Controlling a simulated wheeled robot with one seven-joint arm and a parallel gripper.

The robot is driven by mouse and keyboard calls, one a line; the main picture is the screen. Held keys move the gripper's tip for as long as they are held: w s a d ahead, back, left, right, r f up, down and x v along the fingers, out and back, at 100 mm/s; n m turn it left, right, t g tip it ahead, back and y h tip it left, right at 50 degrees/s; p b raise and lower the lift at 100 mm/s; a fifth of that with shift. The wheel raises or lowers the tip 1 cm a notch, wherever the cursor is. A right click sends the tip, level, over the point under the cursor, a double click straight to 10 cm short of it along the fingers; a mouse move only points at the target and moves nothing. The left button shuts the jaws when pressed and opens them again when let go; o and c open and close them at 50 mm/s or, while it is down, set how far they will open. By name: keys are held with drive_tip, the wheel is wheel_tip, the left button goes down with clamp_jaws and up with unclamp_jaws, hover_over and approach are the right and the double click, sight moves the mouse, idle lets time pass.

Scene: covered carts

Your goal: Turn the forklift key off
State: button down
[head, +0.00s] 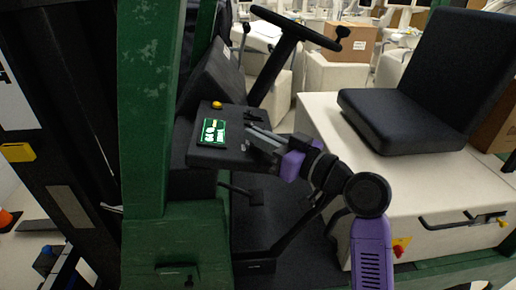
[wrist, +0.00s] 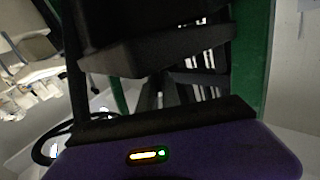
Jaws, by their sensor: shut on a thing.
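The forklift's dark console (head: 228,158) is left of centre in the head view. It carries a green-and-white display (head: 210,132) and a yellow button (head: 217,105). My gripper (head: 247,140) reaches in from the right, its grey fingers at the console's right side. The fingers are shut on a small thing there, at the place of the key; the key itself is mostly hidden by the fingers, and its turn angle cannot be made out. In the wrist view, my purple gripper body fills the bottom, with dark forklift parts above; the key does not show clearly.
The steering wheel (head: 290,38) stands above and behind my gripper. A green mast post (head: 147,110) is left of the console. The black seat (head: 425,85) sits on a white housing (head: 345,170) to the right. Cartons (head: 350,38) and covered carts lie behind.

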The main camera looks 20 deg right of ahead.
drive_tip(key=n+g+y+b, duration=0.1)
drive_tip(key=y+b, duration=0.1)
drive_tip(key=n+g+y+b, duration=0.1)
drive_tip(key=n+y+b, duration=0.1)
drive_tip(key=b, duration=0.1)
drive_tip(key=n+g+y+b, duration=0.1)
drive_tip(key=n+y+b, duration=0.1)
drive_tip(key=shift+d+f+g, duration=0.1)
drive_tip(key=shift+f+g, duration=0.25)
drive_tip(key=shift+g, duration=0.05)
drive_tip(key=n+g+y+b, duration=0.1)
drive_tip(key=n+g+b, duration=0.1)
drive_tip(key=n+g+y+b, duration=0.1)
drive_tip(key=n+g+b, duration=0.1)
drive_tip(key=n+g+y+b, duration=0.1)
drive_tip(key=g+y+b, duration=0.1)
drive_tip(key=shift+r+n+g, duration=0.3)
drive_tip(key=shift+n, duration=0.1)
drive_tip(key=shift+g, duration=0.3)
drive_tip(key=c, duration=1.6)
unclamp_jaws()
drive_tip(key=shift+o, duration=0.2)
drive_tip(key=b+v, duration=0.1)
drive_tip(key=v, duration=0.6)
drive_tip(key=shift+d, duration=0.2)
drive_tip(key=shift+s+f, duration=0.1)
